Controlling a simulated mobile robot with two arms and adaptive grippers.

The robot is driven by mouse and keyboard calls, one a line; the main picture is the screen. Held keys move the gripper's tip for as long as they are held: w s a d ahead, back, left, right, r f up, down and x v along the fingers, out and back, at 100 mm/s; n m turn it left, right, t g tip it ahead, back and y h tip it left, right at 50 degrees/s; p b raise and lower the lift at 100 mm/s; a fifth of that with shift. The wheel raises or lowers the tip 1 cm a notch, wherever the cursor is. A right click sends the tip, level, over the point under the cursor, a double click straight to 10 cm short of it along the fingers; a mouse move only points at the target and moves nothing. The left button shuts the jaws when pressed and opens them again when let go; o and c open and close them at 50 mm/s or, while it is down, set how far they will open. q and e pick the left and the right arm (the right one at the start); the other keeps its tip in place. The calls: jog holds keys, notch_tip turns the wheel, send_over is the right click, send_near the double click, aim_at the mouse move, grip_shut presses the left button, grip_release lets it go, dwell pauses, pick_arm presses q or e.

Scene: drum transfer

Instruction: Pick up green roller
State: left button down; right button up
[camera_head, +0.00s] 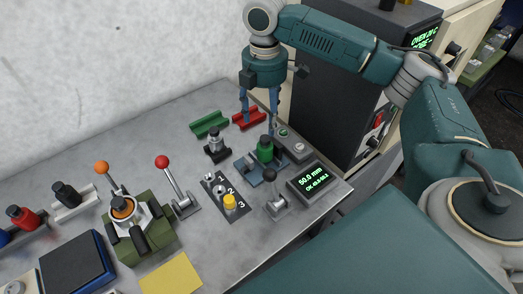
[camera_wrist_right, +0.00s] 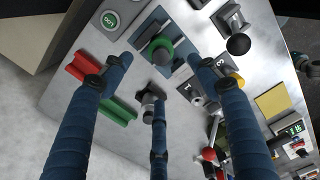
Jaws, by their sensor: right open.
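My left gripper is in neither view.
Empty green (camera_head: 209,124) and red (camera_head: 249,119) cradles lie behind the roller. A dark post (camera_head: 214,146), a numbered block with a yellow peg (camera_head: 230,202), a black-knobbed lever (camera_head: 275,192) and a "50.0 mm" display (camera_head: 315,182) stand close around it. A dark oven is at the right.

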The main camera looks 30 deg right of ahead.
aim_at(265, 138)
jog(key=f, duration=0.4)
jog(key=shift+s+p, duration=0.35)
jog(key=shift+p, duration=0.05)
notch_tip(265, 138, down, 5)
jog(key=shift+w+d+f+p, duration=0.1)
jog(key=shift+w+p, duration=0.05)
jog(key=shift+p, duration=0.9)
jog(key=shift+f, duration=0.25)
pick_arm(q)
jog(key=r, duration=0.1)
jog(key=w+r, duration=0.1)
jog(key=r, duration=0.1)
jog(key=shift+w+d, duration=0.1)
pick_arm(e)
grip_shut()
